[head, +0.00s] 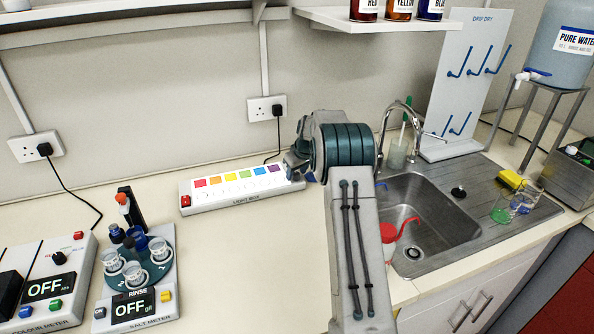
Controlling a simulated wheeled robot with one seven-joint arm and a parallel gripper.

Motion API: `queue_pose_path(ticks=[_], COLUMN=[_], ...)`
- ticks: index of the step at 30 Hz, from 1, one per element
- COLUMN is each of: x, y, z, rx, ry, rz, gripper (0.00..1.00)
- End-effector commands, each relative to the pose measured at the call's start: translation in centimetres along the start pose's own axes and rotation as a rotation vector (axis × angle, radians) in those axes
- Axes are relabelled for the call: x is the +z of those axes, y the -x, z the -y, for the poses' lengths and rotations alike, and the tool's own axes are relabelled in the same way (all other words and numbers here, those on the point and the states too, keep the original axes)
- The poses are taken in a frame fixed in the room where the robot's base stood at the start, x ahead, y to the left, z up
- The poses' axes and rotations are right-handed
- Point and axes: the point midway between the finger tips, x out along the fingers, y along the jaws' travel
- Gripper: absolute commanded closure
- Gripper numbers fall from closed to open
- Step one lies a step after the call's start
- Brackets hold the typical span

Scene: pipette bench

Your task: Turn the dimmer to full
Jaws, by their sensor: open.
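The white light box (235,190) lies on the bench left of my arm, with a row of coloured squares along its top and a red switch (185,201) at its left end. My arm covers its right end, and I cannot make out a dimmer knob there. My gripper (295,168) is partly visible at that right end, mostly hidden behind my arm. It is open; its fingertips and any contact with the box cannot be made out.
The colour meter (84,265) and the salt meter (152,303), both reading OFF, stand at the lower left. The sink (440,225) is right of my arm. A shelf with bottles (400,10) hangs above. The bench in front of the light box is clear.

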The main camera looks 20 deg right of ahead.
Motion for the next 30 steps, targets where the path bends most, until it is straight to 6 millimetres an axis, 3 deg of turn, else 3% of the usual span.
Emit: queue_pose_path(ticks=[6, 11, 12, 23, 30], x=[0.0, 0.0, 0.0, 0.0, -0.02], y=[-0.06, -0.04, -0.04, -0.15, -0.21], z=[0.01, 0.01, 0.01, 0.15, 0.26], rx=[0.0, 0.0, 0.0, 0.019, 0.078], ry=[0.0, 0.0, 0.0, -0.045, -0.183], rz=[0.0, 0.0, 0.0, 0.002, 0.008], gripper=[0.56, 0.98, 1.0, 1.0, 1.0])
